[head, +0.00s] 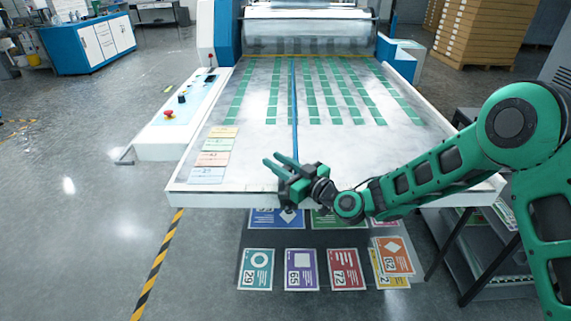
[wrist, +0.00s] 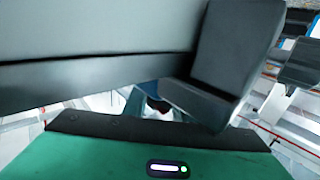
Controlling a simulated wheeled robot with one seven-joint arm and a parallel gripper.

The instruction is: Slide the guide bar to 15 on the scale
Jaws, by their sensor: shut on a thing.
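The guide bar (head: 294,110) is a thin blue strip running lengthwise over the white machine table (head: 400,165), from near the rollers down to my gripper. My gripper (head: 277,161) is at the bar's near end, above the front part of the table. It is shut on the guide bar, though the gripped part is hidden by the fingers. In the wrist view, a dark finger (wrist: 235,60) and a large grey surface fill the picture, and the bar cannot be made out. I cannot make out the scale or its numbers.
Rows of green patches (head: 312,100) cover the far table. Several coloured label cards (head: 213,159) lie at its left front. A control panel with a red button (head: 169,114) stands to the left. Numbered cards (head: 301,270) lie below the front edge.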

